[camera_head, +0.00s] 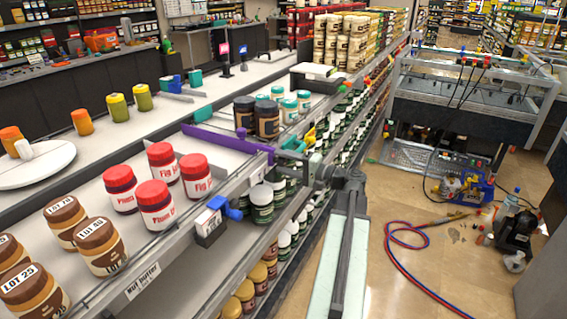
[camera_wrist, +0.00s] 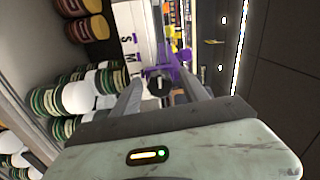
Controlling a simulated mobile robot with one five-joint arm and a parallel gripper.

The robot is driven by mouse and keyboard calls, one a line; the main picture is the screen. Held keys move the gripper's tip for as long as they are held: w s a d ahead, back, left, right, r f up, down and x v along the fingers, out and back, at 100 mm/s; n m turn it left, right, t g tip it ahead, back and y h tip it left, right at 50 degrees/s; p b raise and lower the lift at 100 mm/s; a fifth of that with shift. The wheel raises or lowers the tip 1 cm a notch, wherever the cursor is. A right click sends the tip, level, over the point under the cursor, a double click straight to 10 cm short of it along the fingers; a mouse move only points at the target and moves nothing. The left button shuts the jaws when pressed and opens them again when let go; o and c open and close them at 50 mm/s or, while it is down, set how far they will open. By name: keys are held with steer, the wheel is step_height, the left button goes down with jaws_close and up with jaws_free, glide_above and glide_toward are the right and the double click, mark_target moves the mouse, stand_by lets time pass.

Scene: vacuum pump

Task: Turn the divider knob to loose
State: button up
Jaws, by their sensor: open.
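The divider knob (camera_wrist: 160,82) is a dark round knob with a pale mark, in the middle of the wrist view. Purple divider parts (camera_wrist: 183,57) show behind and beside it. In the head view the purple divider (camera_head: 228,140) crosses the shelf between red-lidded jars and dark jars. My gripper (camera_head: 302,168) is at the divider's front end and hides the knob there. In the wrist view my gripper (camera_wrist: 161,86) is open, with one finger on each side of the knob. I cannot tell whether either finger touches it.
Red-lidded jars (camera_head: 155,204) stand left of the divider and dark jars (camera_head: 266,119) right of it. A blue piece with a label holder (camera_head: 210,218) is on the shelf edge. Jars fill the lower shelf. Red and blue hoses (camera_head: 405,245) lie on the floor.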

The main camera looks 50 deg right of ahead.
steer(key=v, duration=0.7)
steer(key=shift+s, duration=0.35)
steer(key=shift+d, duration=0.1)
